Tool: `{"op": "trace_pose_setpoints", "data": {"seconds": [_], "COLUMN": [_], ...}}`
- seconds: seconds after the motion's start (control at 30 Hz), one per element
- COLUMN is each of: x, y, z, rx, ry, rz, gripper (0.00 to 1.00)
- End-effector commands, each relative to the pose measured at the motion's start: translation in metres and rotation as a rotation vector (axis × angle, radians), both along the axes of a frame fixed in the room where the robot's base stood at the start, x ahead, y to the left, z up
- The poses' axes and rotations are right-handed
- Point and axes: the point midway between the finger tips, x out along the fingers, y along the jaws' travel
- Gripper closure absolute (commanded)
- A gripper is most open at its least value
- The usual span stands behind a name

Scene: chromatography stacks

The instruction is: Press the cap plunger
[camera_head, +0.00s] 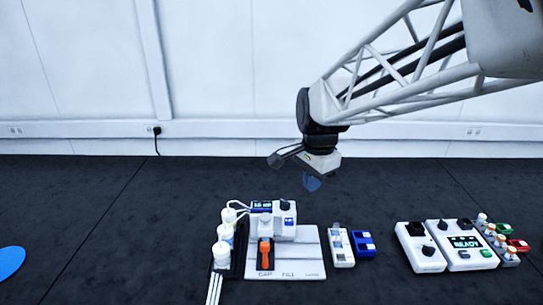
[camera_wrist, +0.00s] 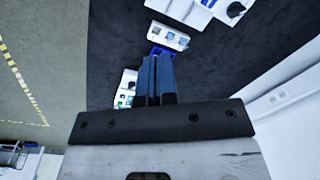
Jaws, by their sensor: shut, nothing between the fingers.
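A white board (camera_head: 310,268) lies on the dark surface, printed with "CAP" and "FILL" along its front. An orange and black upright part (camera_head: 265,253) stands above the "CAP" label, with a white rounded part (camera_head: 266,228) just behind it. I cannot tell which of these is the cap plunger. A white dispenser with a small lit display (camera_head: 262,206) stands at the board's back. My gripper (camera_head: 312,183) hangs above and behind the board, to the right of the dispenser, touching nothing. In the wrist view its blue fingers (camera_wrist: 155,80) are together and empty.
White bottles (camera_head: 222,254) with tubes stand left of the board. A white handheld device (camera_head: 340,246) and a blue block (camera_head: 363,243) lie to its right. A white unit reading "READY" (camera_head: 465,243) stands farther right, beside small vials. A blue disc (camera_head: 10,262) lies far left.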

Motion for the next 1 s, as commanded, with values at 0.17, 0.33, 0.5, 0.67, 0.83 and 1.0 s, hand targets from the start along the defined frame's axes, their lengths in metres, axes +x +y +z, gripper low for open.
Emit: {"op": "trace_pose_setpoints", "data": {"seconds": [0.17, 0.33, 0.5, 0.67, 0.83, 1.0], "x": [0.027, 0.052, 0.075, 0.097, 0.116, 0.128], "y": [0.018, 0.036, 0.055, 0.074, 0.092, 0.104], "z": [-0.008, -0.017, -0.027, -0.038, -0.049, -0.057], "rx": [0.006, 0.010, 0.010, 0.008, 0.005, 0.000], "ry": [0.027, 0.050, 0.072, 0.093, 0.111, 0.124], "rz": [-0.109, -0.216, -0.324, -0.424, -0.519, -0.585], "gripper": [1.00, 1.00, 1.00, 1.00, 1.00, 1.00]}}
